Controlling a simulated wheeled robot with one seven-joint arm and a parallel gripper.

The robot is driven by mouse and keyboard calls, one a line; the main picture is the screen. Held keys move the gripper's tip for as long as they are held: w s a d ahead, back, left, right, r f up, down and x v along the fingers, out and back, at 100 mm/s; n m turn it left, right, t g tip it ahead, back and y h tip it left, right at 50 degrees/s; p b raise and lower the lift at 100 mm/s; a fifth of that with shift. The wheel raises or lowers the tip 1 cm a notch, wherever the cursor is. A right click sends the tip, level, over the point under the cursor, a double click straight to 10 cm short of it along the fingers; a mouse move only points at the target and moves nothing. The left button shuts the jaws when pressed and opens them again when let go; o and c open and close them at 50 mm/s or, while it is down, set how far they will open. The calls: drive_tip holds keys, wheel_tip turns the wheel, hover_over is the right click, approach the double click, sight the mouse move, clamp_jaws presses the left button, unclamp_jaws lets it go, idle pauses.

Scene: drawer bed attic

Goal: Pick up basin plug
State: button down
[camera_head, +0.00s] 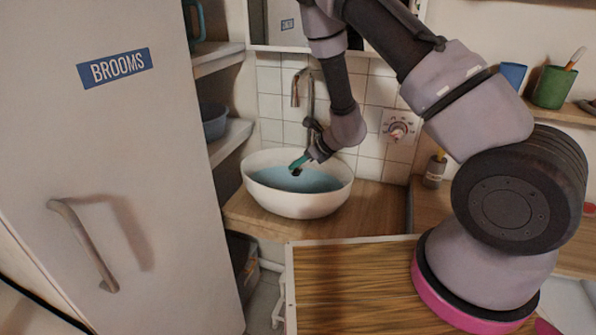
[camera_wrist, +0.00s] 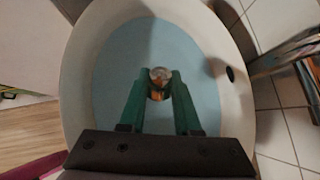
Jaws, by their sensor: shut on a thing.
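The basin plug (camera_wrist: 159,76) is a small round piece, shiny on top with an orange-brown part below, seen in the wrist view. My gripper (camera_wrist: 159,80) has two green fingers, one on each side of the plug, shut on it. In the head view my gripper (camera_head: 297,164) reaches down from above into the white basin (camera_head: 300,204), with a small dark piece at its tips. The fingers hide the plug's sides. I cannot tell how far the plug is above the basin's bottom.
The basin's inside (camera_wrist: 120,60) looks blue, with a dark hole (camera_wrist: 230,74) in its right wall. A metal faucet (camera_head: 300,88) rises behind the basin, close to my arm. The basin stands on a wooden counter (camera_head: 370,205). A white door marked BROOMS (camera_head: 130,190) stands left.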

drive_tip(key=shift+r, duration=0.15)
drive_tip(key=shift+r, duration=1.95)
drive_tip(key=shift+r, duration=1.45)
